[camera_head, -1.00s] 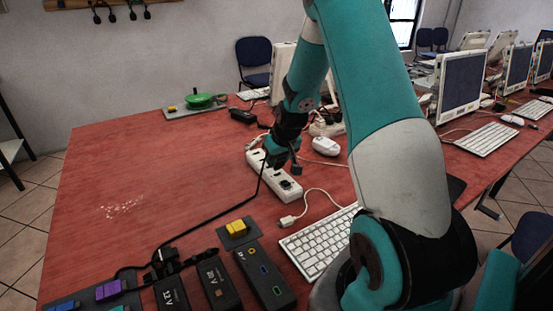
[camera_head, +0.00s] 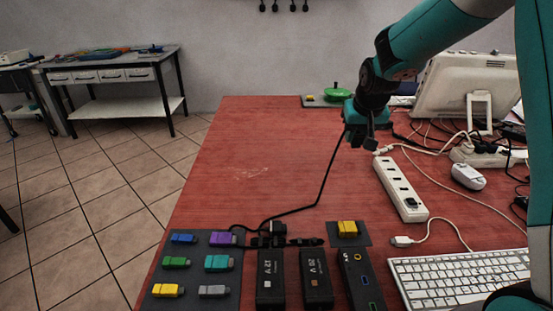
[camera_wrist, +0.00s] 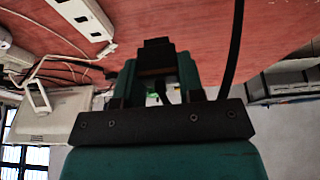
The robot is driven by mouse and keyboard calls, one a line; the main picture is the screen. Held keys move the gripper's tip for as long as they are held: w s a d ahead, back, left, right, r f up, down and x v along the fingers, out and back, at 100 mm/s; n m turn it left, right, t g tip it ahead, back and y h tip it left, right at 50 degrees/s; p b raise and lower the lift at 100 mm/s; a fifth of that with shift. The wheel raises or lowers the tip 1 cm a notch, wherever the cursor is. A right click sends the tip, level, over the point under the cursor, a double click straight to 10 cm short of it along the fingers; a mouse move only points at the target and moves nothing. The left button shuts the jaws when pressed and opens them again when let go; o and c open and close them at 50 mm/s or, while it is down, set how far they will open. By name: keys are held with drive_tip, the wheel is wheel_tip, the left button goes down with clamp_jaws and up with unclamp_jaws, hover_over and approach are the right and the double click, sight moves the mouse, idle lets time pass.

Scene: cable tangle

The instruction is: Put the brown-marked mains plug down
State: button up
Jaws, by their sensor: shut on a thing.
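My gripper (camera_head: 366,124) is shut on a black mains plug (camera_head: 370,144) and holds it in the air near the far end of the white power strip (camera_head: 391,178). In the wrist view the dark plug (camera_wrist: 157,52) sits between the fingers, with a dull brown band across it. A black cable (camera_head: 326,180) hangs from the gripper and runs down across the red table (camera_head: 240,155) toward the black adapters at the front. The plug's prongs cannot be made out.
Adapters marked 12 V (camera_head: 271,285) and 20 V (camera_head: 316,285) stand at the front. Left of them is a mat (camera_head: 195,285) of coloured connectors. A keyboard (camera_head: 460,275), a white mouse-like device (camera_head: 468,176) and cables crowd the right. The table's left-middle is clear.

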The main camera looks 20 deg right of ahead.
drive_tip(key=a+r, duration=0.4)
drive_tip(key=a, duration=0.3)
wheel_tip(320, 180, down, 19)
drive_tip(key=shift+w+d+f+b, duration=0.15)
drive_tip(key=shift+f+b, duration=0.05)
drive_tip(key=shift+b, duration=0.6)
drive_tip(key=shift+f, duration=0.25)
drive_tip(key=o, duration=1)
drive_tip(key=shift+r, duration=0.1)
drive_tip(key=shift+r, duration=0.1)
